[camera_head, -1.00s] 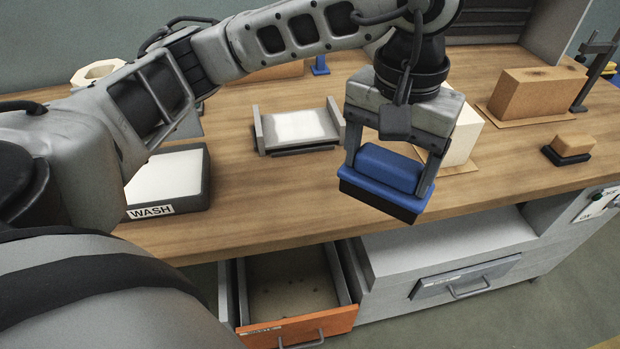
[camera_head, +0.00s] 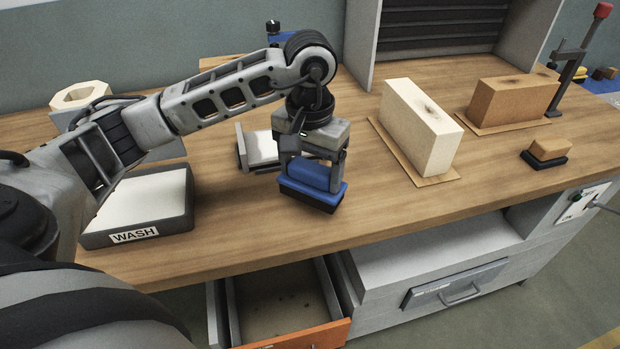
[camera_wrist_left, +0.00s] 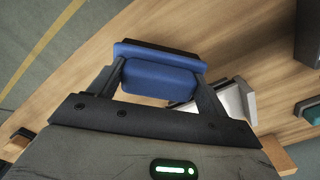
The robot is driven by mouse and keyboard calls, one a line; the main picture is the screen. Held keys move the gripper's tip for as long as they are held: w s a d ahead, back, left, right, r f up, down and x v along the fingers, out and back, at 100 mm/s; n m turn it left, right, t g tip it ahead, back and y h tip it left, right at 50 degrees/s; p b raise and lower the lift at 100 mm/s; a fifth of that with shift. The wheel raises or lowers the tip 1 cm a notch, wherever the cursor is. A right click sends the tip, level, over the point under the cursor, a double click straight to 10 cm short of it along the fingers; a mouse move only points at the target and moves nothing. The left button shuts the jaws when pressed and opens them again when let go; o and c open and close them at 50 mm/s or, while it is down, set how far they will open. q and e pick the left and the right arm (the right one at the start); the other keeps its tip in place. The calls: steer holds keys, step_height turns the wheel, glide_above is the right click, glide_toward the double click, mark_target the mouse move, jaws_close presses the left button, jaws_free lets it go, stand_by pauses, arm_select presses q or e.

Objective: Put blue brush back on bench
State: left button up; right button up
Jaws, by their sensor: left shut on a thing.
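The blue brush (camera_head: 312,183) has a blue body and a dark underside. My left gripper (camera_head: 312,172) is shut on it, with one finger at each end. In the head view the brush is over the bench (camera_head: 400,215) near its front edge, right of the wash tray. I cannot tell whether its underside touches the wood. In the left wrist view the brush (camera_wrist_left: 160,78) sits between the two fingers above the bench top (camera_wrist_left: 215,35). My right gripper does not show.
A tray marked WASH (camera_head: 140,222) stands at the left. A metal holder (camera_head: 262,148) is just behind the gripper. A cream brick (camera_head: 420,125), a brown brick (camera_head: 510,100) and a tan brush (camera_head: 549,150) are to the right. An open orange-fronted drawer (camera_head: 300,335) juts out below.

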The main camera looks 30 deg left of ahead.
mark_target(310, 183)
arm_select(q)
step_height(310, 183, down, 2)
steer(key=shift+f+p, duration=0.2)
steer(key=shift+p, duration=0.25)
steer(key=shift+f, duration=0.25)
steer(key=shift+f+b, duration=0.3)
steer(key=shift+b, duration=0.05)
steer(key=o, duration=0.8)
steer(key=shift+r, duration=0.1)
steer(key=shift+c, duration=0.2)
steer(key=shift+o, duration=0.9)
steer(key=shift+r+p, duration=0.25)
steer(key=shift+p, duration=0.15)
steer(key=shift+r, duration=0.35)
step_height(310, 183, up, 10)
steer(key=shift+b, duration=0.6)
steer(key=shift+r, duration=0.6)
